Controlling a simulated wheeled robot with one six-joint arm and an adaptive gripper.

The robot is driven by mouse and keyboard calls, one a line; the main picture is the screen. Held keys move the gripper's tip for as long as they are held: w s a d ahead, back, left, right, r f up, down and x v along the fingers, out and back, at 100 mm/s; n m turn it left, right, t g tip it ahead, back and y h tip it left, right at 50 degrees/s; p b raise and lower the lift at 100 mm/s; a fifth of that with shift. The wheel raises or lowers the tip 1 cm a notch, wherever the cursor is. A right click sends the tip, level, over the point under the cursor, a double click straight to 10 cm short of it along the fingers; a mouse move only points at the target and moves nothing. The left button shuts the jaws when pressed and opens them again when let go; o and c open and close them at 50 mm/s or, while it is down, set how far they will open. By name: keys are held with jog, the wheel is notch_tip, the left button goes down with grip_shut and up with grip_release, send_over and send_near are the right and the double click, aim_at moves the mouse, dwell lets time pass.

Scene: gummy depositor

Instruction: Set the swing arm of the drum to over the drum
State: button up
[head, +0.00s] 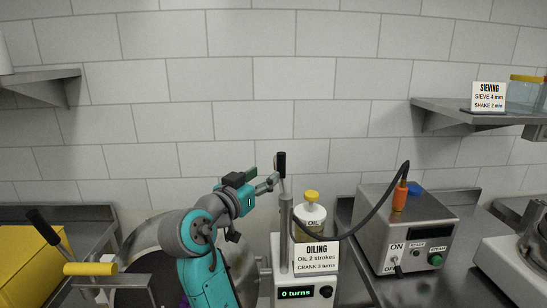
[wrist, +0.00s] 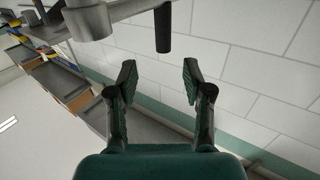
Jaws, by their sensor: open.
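The swing arm shows in the head view as a grey post (head: 286,215) with an upright black handle (head: 281,166) at its top. In the wrist view its grey bar (wrist: 125,10) and black handle (wrist: 163,28) cross the top. The drum (head: 148,237) is a round metal bowl at lower left, largely hidden behind my arm. My gripper (head: 272,182) is beside the post top, just below and left of the handle. In the wrist view my gripper (wrist: 160,78) is open and empty, with the handle ahead of the fingertips. Contact cannot be told from the head view.
A black hose arcs to a steam box (head: 405,232). A yellow-handled crank (head: 90,269) is at lower left. Shelves line the wall on both sides.

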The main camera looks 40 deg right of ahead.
aim_at(279, 162)
jog(key=x, duration=1.1)
jog(key=shift+w+a+r, duration=0.1)
jog(key=shift+w+r, duration=0.05)
jog(key=shift+w, duration=0.1)
grip_shut()
